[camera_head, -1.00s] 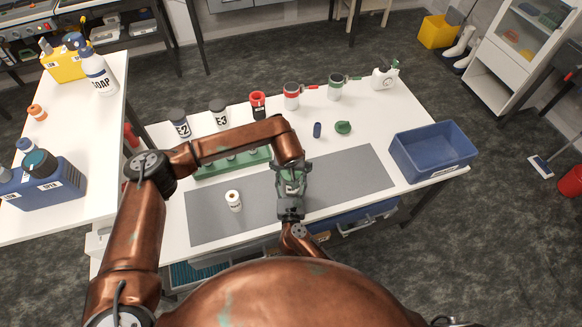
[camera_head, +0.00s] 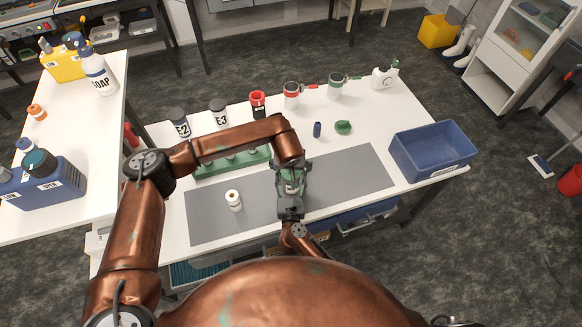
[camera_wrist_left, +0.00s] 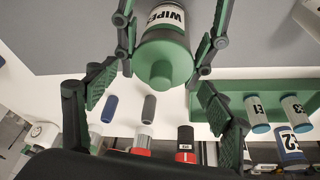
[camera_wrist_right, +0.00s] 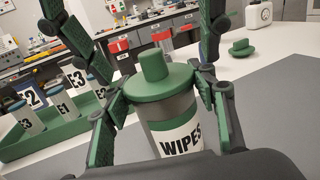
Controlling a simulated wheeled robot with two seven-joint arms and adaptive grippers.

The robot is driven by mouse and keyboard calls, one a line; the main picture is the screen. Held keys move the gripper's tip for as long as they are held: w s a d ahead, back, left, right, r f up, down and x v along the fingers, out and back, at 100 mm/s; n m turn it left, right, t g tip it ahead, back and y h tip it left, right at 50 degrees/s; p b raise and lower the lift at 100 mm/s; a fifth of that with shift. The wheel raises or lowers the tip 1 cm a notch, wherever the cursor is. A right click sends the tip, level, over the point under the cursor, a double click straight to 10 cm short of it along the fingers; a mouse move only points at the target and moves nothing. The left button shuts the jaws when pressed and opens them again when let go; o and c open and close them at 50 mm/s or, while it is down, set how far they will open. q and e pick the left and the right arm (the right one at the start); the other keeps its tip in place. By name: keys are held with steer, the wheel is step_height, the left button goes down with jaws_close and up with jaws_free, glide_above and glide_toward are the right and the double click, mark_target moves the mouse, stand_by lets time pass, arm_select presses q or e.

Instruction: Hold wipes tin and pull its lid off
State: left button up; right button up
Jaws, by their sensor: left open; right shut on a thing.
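The wipes tin has a grey body, a white WIPES label and a green lid with a round knob (camera_wrist_right: 153,78). It stands upright on the grey mat (camera_head: 345,180). The lid sits on the tin. In the left wrist view the tin (camera_wrist_left: 165,40) appears upside down. My right gripper (camera_wrist_right: 162,110) is shut around the tin's body, below the lid, one finger on each side. My left gripper (camera_wrist_left: 157,97) is open, with its fingers spread on either side of the lid, apart from it. In the head view the arms and grippers largely hide the tin.
A small white jar (camera_head: 233,200) stands on the mat to the left. A green rack (camera_head: 210,170) with vials lies behind it. A green knobbed piece (camera_head: 343,127) and a small blue cylinder (camera_head: 317,129) are behind the mat. A blue bin (camera_head: 432,165) stands at the right.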

arm_select(q)
steer(key=v, duration=1.1)
steer(key=shift+s+r, duration=0.2)
steer(key=shift+r, duration=0.1)
arm_select(e)
steer(key=o, duration=1.8)
